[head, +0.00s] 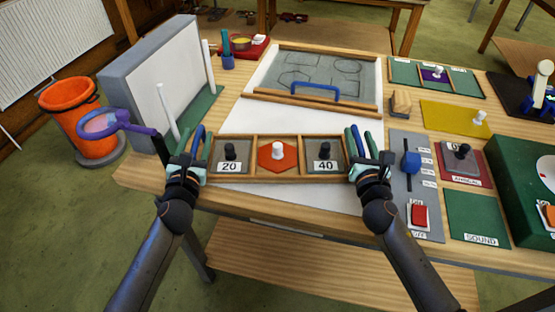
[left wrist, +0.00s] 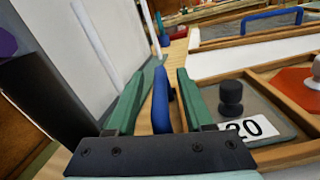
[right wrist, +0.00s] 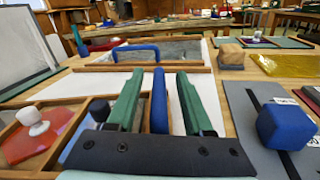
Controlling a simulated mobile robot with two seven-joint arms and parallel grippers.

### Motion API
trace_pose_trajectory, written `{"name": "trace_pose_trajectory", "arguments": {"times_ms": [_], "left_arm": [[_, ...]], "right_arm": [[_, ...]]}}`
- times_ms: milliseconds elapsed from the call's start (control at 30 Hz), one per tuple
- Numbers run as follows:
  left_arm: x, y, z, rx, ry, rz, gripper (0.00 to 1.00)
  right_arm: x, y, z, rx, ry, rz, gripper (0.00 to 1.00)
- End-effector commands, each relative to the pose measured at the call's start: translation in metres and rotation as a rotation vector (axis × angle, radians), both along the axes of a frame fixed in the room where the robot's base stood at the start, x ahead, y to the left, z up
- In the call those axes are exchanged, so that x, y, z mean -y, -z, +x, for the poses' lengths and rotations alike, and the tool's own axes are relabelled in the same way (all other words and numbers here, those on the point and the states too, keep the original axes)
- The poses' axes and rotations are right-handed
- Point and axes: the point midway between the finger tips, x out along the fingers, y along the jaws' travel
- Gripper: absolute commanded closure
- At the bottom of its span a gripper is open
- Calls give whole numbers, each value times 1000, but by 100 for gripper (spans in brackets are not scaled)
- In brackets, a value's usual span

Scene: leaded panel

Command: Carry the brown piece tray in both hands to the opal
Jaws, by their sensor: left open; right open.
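The brown piece tray (head: 284,180) lies on the near part of the table. Its three compartments hold a grey piece marked 20 (head: 229,160), an orange hexagon (head: 277,156) with a white knob, and a grey piece marked 40 (head: 325,160). A blue handle stands at each end. My left gripper (head: 190,142) is open around the left handle (left wrist: 162,100), one green finger on each side. My right gripper (head: 363,142) is open around the right handle (right wrist: 159,100) likewise. Nothing labelled opal shows; a pale white surface (head: 296,119) lies beyond the tray.
A wooden frame (head: 318,105) with a grey sheet and blue handle lies behind the white surface. An upright white panel (head: 181,85) stands left. A grey slider board (head: 400,190) with a blue knob (head: 410,162) is close right of my right gripper. An orange bin (head: 72,103) stands left.

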Motion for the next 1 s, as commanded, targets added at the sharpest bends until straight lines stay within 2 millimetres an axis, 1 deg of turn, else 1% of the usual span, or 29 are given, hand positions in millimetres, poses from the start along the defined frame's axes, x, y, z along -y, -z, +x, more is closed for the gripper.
{"name": "trace_pose_trajectory", "arguments": {"times_ms": [167, 267, 400, 600, 733, 867, 1000], "left_arm": [[0, 2, -17, -3, 0, 3, 48], [0, 2, -36, -3, 1, 1, 48], [0, 2, -66, -5, 2, 1, 48], [0, 2, -100, -4, 0, 1, 48], [0, 1, -112, -3, -1, 2, 48], [0, 1, -118, -2, 0, 1, 48], [0, 1, -120, -1, 0, 1, 48]], "right_arm": [[0, 0, 0, -1, 0, 0, 49], [0, 0, 0, -1, 0, 0, 49], [0, 0, 0, -1, -1, 0, 49], [0, 0, 0, -1, 0, 0, 49], [0, 0, 0, -1, 0, 0, 49], [0, 0, -1, -1, 0, 0, 49], [0, 1, -12, -2, -1, -1, 49]]}}
